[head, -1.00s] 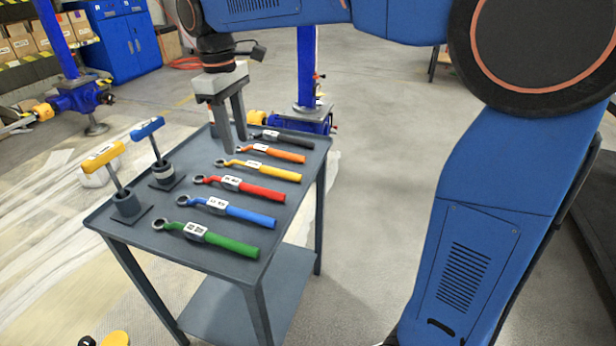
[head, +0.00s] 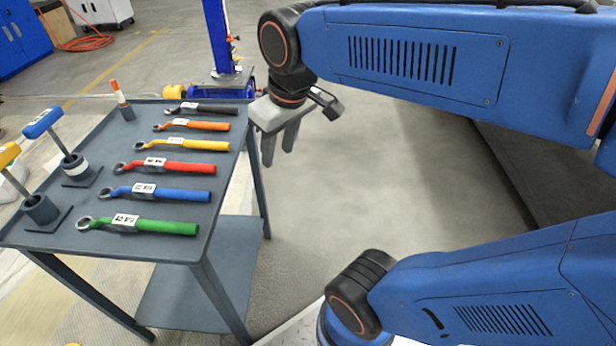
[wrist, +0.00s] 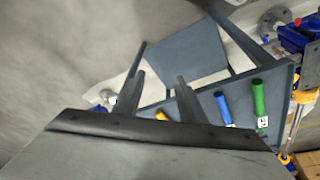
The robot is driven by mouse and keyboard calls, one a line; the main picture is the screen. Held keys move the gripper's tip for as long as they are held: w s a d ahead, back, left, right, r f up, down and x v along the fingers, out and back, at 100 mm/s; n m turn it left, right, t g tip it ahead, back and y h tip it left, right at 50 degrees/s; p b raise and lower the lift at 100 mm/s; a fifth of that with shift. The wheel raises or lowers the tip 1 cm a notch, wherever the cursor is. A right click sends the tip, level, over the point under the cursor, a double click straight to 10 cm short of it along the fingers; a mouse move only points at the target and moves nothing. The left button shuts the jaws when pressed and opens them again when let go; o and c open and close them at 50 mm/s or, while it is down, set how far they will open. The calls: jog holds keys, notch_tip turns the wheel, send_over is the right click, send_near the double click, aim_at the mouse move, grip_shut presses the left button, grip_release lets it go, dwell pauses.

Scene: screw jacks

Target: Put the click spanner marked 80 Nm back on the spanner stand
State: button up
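Several click spanners lie in a row on a grey table (head: 222,240): black (head: 205,108), orange (head: 195,126), yellow (head: 178,145), red (head: 180,168), blue (head: 172,193) and green (head: 160,226). Each has a white label, too small to read, so I cannot tell which is marked 80 Nm. My gripper (head: 279,156) is open and empty, off the table's right edge. In the wrist view my gripper (wrist: 155,95) has its fingers apart, with the blue spanner (wrist: 222,108) and green spanner (wrist: 259,97) beyond. I cannot identify a separate spanner stand.
A blue T-handle tool (head: 52,135) and a yellow one (head: 15,175) stand on the table's left. An orange-and-white peg (head: 121,98) stands at its back left. A blue post (head: 217,40) rises behind. Open floor (head: 340,190) lies right of the table.

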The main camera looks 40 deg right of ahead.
jog(key=s+d+f+m+t, duration=0.1)
jog(key=s+d+f+m, duration=0.1)
jog(key=s+f, duration=0.3)
jog(key=shift+s+d+f+m, duration=0.3)
jog(key=shift+s+d, duration=0.25)
jog(key=shift+d, duration=0.05)
dwell(0.7)
